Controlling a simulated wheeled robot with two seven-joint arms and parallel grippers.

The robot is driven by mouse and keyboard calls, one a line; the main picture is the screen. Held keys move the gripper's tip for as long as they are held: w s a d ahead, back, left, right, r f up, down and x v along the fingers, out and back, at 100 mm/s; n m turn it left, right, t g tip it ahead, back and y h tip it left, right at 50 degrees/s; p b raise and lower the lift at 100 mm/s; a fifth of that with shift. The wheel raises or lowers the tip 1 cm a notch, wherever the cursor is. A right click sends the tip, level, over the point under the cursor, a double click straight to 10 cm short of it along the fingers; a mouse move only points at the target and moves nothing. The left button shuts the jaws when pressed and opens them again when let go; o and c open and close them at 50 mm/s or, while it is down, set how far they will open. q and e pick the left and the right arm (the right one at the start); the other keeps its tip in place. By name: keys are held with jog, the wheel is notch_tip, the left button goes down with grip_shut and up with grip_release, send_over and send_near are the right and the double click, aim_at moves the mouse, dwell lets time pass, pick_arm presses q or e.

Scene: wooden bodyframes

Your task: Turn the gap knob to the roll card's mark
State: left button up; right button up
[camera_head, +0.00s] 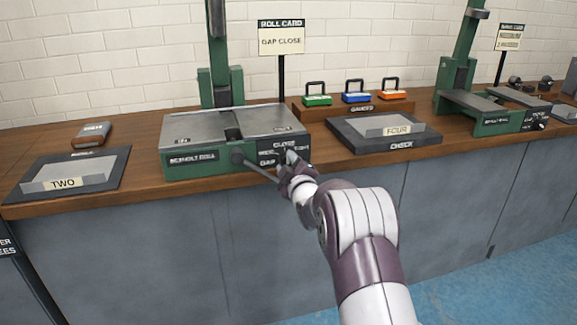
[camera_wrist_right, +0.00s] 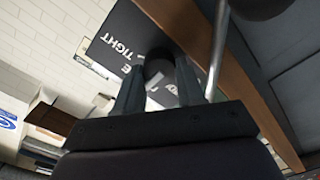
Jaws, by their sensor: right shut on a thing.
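The roll card (camera_head: 281,39) stands on a post behind the green and grey roll machine (camera_head: 183,163) and reads "GAP CLOSE". A black gap plate (camera_head: 267,154) with white lettering is on the right of the machine's front; "CLOSE" and "GAP" are readable in the head view. In the right wrist view the plate (camera_wrist_right: 112,40) shows "TIGHT". My right gripper (camera_head: 287,160) is at this plate, shut on the dark round gap knob (camera_wrist_right: 158,68). The fingers hide the knob's pointer and some lettering. My left gripper is out of view.
A crank (camera_head: 257,168) sticks out just left of my right gripper; its rod (camera_wrist_right: 217,45) passes close by in the wrist view. The "TWO" block (camera_head: 65,178) and "FOUR" block (camera_head: 390,129) lie on trays. Green, blue and orange handled blocks (camera_head: 357,97) stand behind.

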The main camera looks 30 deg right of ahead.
jog(key=o, duration=1)
jog(key=shift+o, duration=0.2)
jog(key=p+v, duration=0.2)
jog(key=v, duration=1)
jog(key=shift+s, duration=0.35)
jog(key=shift+f, duration=0.15)
